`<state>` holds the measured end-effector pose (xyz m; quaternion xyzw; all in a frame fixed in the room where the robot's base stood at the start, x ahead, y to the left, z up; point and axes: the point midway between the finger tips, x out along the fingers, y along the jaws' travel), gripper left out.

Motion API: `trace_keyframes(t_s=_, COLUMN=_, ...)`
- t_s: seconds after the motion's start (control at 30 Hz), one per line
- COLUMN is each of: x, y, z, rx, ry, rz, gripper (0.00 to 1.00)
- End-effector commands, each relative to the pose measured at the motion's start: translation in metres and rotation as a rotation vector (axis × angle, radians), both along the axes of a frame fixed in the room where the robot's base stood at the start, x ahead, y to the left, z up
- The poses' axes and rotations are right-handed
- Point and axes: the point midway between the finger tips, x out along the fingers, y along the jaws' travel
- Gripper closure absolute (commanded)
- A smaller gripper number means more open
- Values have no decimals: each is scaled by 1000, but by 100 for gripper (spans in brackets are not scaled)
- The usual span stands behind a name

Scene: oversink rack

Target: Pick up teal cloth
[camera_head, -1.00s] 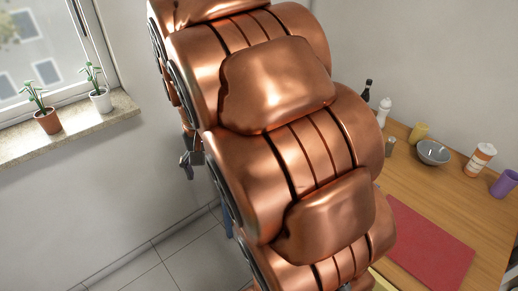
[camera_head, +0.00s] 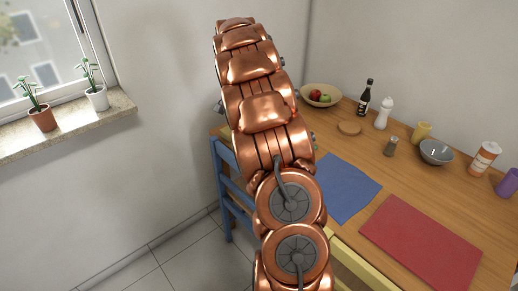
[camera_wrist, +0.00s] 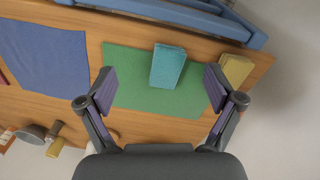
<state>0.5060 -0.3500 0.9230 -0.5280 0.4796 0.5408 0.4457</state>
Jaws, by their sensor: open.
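The teal cloth (camera_wrist: 168,67) shows in the wrist view as a folded rectangular block. It lies on a green placemat (camera_wrist: 130,62) near the table edge by a blue chair. My gripper (camera_wrist: 160,85) is open, its two fingers spread to the left and right of the cloth in the picture. Nothing is between the fingers in their grip, and I cannot tell the exact height above the cloth. In the head view my copper arm hides the cloth and the gripper.
A yellow block-like item (camera_wrist: 236,68) lies beside the right finger. A blue placemat (camera_head: 343,188) and a red placemat (camera_head: 420,243) lie on the wooden table. A fruit bowl (camera_head: 321,97), dark bottle (camera_head: 364,98) and grey bowl (camera_head: 436,153) stand farther back. A blue chair (camera_head: 232,185) is at the table's left.

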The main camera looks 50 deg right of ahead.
Motion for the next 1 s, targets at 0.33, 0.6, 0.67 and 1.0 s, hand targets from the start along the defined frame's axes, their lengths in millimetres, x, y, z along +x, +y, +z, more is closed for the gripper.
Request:
trace_keyframes(t_s=0.33, x=12, y=-71, z=-49, rx=17, ry=-36, rz=-183, gripper=8)
trace_keyframes(t_s=0.6, x=13, y=-86, z=-62, rx=19, ry=-46, rz=-223, gripper=8)
trace_keyframes(t_s=0.67, x=13, y=-86, z=-68, rx=20, ry=-45, rz=-224, gripper=8)
trace_keyframes(t_s=1.0, x=13, y=-86, z=-92, rx=19, ry=-46, rz=-223, gripper=8)
